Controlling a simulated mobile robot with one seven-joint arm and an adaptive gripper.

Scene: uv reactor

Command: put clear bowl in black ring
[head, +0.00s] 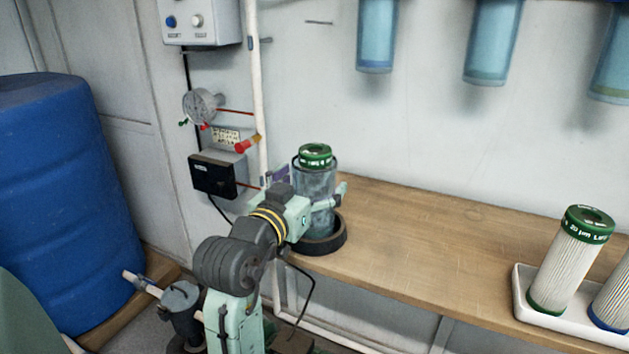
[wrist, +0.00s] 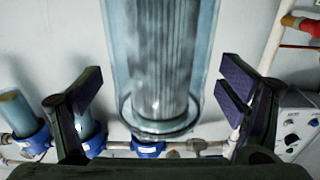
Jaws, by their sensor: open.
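The clear bowl (head: 315,188) is a tall transparent cylinder, upright at the left end of the bench. A pleated filter cartridge with a green cap (head: 315,154) is inside it, the cap at the bowl's rim. The bowl's lower end appears to sit inside the black ring (head: 327,243), which lies on the bench; my wrist hides part of this. My gripper (head: 310,187) is open, with its fingers on either side of the bowl. In the wrist view the bowl (wrist: 160,70) passes between the open fingers (wrist: 160,92), with gaps showing on both sides.
Close left of the bowl are a white pipe (head: 257,90), a black box (head: 213,175) and a gauge (head: 202,106). A white tray (head: 521,291) with filter cartridges stands at the right. Blue-tinted housings (head: 376,35) hang above. The bench's middle (head: 430,240) is clear.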

